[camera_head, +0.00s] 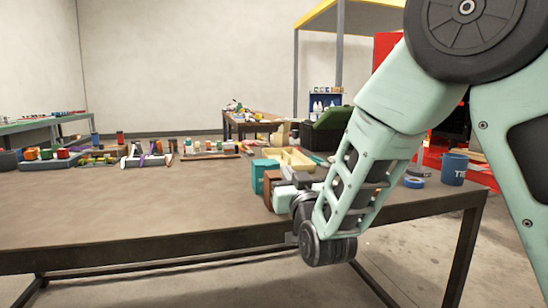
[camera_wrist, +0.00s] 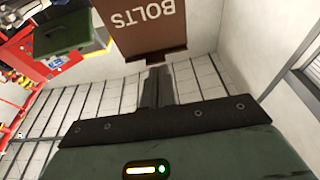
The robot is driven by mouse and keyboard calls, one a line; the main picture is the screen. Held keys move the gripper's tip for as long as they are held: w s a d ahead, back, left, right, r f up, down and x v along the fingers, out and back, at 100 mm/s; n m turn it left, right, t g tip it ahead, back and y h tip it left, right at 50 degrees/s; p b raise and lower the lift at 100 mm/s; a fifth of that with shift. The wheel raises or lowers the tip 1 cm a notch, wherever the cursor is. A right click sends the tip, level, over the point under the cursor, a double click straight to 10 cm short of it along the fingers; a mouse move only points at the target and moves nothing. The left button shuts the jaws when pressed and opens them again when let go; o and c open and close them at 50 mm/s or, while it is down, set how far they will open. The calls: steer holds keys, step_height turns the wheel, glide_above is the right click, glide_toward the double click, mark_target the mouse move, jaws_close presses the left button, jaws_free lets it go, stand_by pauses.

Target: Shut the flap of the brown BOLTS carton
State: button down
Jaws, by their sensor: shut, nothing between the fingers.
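The brown BOLTS carton (camera_head: 270,187) stands on the workbench, right of the middle in the head view, largely hidden behind my arm. In the wrist view its brown face with the word BOLTS (camera_wrist: 145,20) shows upside down at the top. A darker brown strip runs along the lower edge of that face; I cannot tell whether it is the flap, or how far the flap is open. My gripper (camera_wrist: 157,72) is shut and empty, its fingertips close to the strip; contact cannot be told.
A teal box (camera_head: 264,171) and a cream tray (camera_head: 290,157) stand behind the carton. A blue mug (camera_head: 454,169) and blue tape roll (camera_head: 414,182) are right of my arm. The bench top at left front is clear.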

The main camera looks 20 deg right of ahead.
steer(key=shift+f+t+b, duration=0.4)
steer(key=shift+f+b, duration=0.2)
steer(key=shift+b, duration=0.55)
steer(key=shift+s+r+b, duration=0.1)
steer(key=shift+b, duration=0.25)
steer(key=b+v, duration=1.7)
steer(key=b, duration=0.2)
steer(key=shift+f, duration=0.4)
